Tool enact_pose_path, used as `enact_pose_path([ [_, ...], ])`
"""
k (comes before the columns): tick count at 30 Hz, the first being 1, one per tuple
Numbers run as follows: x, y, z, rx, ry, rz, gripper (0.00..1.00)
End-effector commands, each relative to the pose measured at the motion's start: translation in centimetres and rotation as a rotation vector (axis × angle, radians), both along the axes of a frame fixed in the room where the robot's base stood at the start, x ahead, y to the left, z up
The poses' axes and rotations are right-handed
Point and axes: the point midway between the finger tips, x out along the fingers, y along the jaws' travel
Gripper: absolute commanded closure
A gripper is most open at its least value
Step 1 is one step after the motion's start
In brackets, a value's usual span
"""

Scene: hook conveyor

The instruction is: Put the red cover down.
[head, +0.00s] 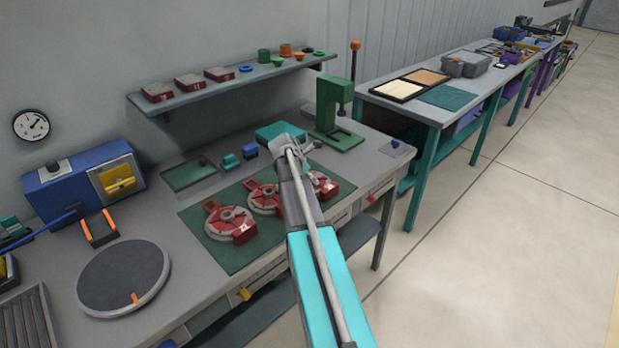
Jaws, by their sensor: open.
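Three red covers with grey round parts sit on the dark green mat (218,258): a left one (231,226), a middle one (262,197) and a right one (326,187). My arm crosses in front of the mat, partly hiding the middle and right ones. My gripper (288,148) is at the far end of the arm, above the back of the mat near a teal block. It is open, with its fingers small and hard to make out. No red cover is visibly held in it.
A green press (337,115) stands behind to the right. A grey turntable (123,277) and a blue box (75,183) are on the left. Red boxes (188,83) line the wall shelf (240,80). A recessed tray (190,175) lies behind the mat.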

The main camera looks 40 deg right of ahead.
Motion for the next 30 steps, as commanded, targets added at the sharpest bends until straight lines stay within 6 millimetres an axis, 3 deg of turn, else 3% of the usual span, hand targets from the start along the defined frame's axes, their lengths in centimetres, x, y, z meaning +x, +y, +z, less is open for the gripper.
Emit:
enact_pose_path([
  [14, 0.0, 0.2, 0.7, 0.000, 0.000, 0.000, 0.10],
  [30, 0.3, 2.8, 4.9, 0.000, 0.001, 0.001, 0.10],
])
